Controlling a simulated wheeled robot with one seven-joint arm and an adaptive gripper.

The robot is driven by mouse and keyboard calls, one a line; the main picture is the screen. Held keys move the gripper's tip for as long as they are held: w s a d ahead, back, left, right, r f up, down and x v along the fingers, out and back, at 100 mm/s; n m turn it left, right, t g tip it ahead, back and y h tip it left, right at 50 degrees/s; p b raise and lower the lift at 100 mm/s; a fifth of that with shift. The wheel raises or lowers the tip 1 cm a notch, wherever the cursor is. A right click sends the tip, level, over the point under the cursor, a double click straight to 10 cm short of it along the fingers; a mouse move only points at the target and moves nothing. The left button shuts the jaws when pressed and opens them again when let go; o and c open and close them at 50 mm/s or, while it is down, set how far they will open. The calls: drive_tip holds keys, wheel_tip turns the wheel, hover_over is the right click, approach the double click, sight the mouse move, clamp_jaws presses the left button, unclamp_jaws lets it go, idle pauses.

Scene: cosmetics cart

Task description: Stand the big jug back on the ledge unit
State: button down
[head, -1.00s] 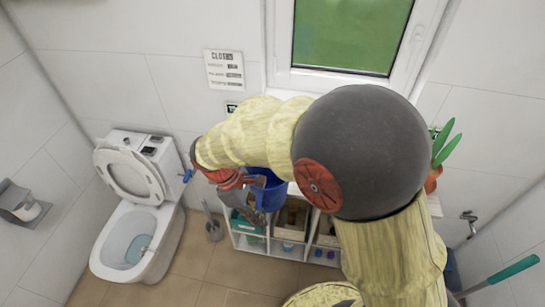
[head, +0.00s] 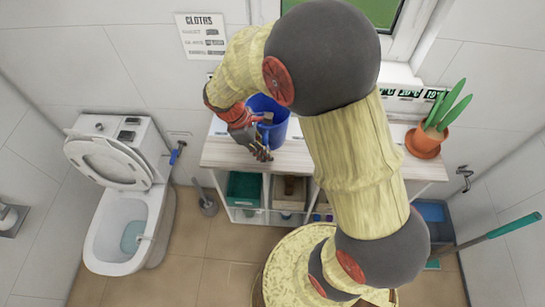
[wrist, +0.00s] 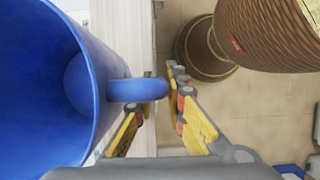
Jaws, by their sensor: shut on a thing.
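The big blue jug (head: 272,125) is at the left part of the white ledge unit (head: 225,152), over its wooden top. I cannot tell whether its base touches the top. My gripper (head: 258,150) is at the jug's front left side, partly covering it. In the wrist view the jug (wrist: 50,90) fills the left side with its open mouth showing. Its handle (wrist: 138,90) reaches between the two fingers of my gripper (wrist: 155,110), which is shut on it.
A potted plant (head: 426,140) stands on the unit's right end. Bins fill the shelves below, including a green one (head: 244,188). A toilet (head: 125,215) and a brush (head: 207,203) are at the left. My arm hides the unit's middle.

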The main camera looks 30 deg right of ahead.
drive_tip(key=shift+w+d+f+b, duration=0.25)
drive_tip(key=shift+d+f, duration=0.35)
drive_tip(key=shift+f, duration=0.7)
drive_tip(key=shift+w+d+f+b, duration=0.1)
drive_tip(key=shift+d+f+b, duration=0.2)
drive_tip(key=shift+d+f, duration=0.7)
drive_tip(key=shift+w+d+f+b, duration=0.2)
drive_tip(key=shift+d+f+b, duration=0.05)
drive_tip(key=shift+f, duration=1.35)
drive_tip(key=shift+f, duration=0.15)
drive_tip(key=c, duration=1.8)
unclamp_jaws()
